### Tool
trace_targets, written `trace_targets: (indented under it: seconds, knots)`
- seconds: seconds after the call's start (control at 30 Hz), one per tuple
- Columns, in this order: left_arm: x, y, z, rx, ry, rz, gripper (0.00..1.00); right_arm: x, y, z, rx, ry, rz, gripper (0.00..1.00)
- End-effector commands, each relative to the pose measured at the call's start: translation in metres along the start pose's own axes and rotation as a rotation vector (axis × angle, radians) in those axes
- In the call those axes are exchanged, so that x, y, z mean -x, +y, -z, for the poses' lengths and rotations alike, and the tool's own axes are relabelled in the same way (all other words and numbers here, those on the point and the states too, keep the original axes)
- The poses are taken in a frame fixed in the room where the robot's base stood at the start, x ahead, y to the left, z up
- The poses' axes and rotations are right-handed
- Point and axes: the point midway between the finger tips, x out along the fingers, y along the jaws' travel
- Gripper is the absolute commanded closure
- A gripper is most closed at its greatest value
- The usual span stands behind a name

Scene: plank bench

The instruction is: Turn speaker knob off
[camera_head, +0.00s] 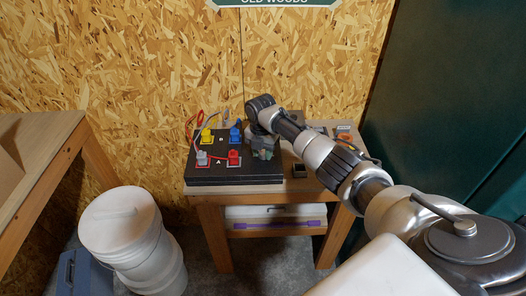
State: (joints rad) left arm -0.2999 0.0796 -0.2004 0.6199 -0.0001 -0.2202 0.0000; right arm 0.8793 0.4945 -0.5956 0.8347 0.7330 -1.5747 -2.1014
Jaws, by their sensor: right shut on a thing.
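A black speaker panel (207,176) lies on the small wooden bench. It carries a yellow connector (207,135), a blue one (235,134), a grey one (202,158) and a red one (234,158). My right gripper (263,152) points down at the panel's right side, next to the blue and red connectors. It is shut on what seems to be the speaker knob there. The knob is hidden by the fingers, so its turned position cannot be read. My left gripper is not in view.
The wooden bench (215,203) stands against a chipboard wall. A small dark box (299,171) lies right of the panel. Thin wires rise behind it. White buckets (122,224) and a blue case (82,274) stand at left. A dark green cabinet (440,100) bounds the right.

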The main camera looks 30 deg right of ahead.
Motion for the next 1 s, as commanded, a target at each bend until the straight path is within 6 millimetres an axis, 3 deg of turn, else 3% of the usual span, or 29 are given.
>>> trace_targets:
  seconds: [0.27, 0.3, 0.47, 0.77, 1.0]
  knots:
    - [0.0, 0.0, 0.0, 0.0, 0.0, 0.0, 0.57, 0.002, 0.001, -0.001, 0.002, -0.003, -0.004, 0.91]
    - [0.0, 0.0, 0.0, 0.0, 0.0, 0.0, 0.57, 0.002, 0.001, -0.001, 0.002, -0.003, -0.004, 0.64]
    - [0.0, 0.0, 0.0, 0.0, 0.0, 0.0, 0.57, 0.002, 0.001, -0.001, 0.002, -0.003, -0.002, 0.42]
    - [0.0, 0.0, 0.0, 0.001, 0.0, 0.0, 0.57, 0.003, 0.0, -0.001, 0.001, -0.002, -0.001, 0.42]
    - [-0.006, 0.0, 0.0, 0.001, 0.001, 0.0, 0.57, 0.037, 0.001, -0.001, 0.002, -0.005, -0.004, 0.42]
